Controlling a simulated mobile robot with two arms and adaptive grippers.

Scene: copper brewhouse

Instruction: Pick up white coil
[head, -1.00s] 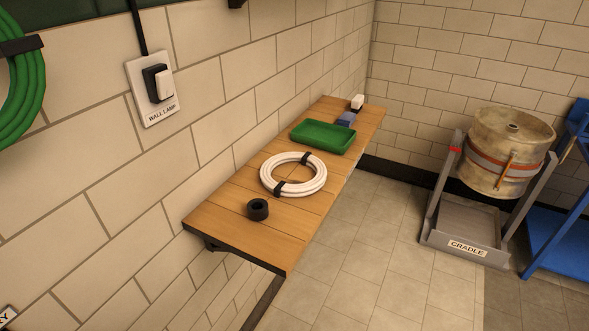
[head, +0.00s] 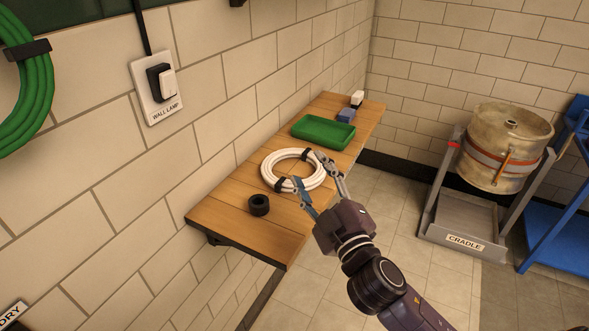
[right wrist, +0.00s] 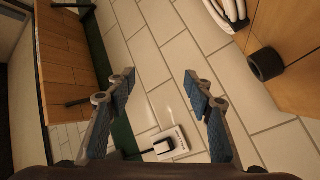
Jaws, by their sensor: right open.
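The white coil (head: 268,167), a ring of cable with black ties, lies flat on the wooden wall shelf (head: 225,212). My right gripper (head: 309,172) is open and empty, and its fingertips overlap the coil's right side in the head view. In the right wrist view the open fingers (right wrist: 160,78) have only wall between them. Part of the coil (right wrist: 226,14) shows there at the top right, outside the fingers. I cannot tell the exact gap to the coil. My left gripper is not in view.
A black tape roll (head: 259,205) sits in front of the coil. A green tray (head: 324,134), a blue block (head: 346,115) and a white item (head: 357,98) stand behind it. The tiled wall bounds the shelf on the left. Open floor lies to its right, before the keg cradle (head: 466,220).

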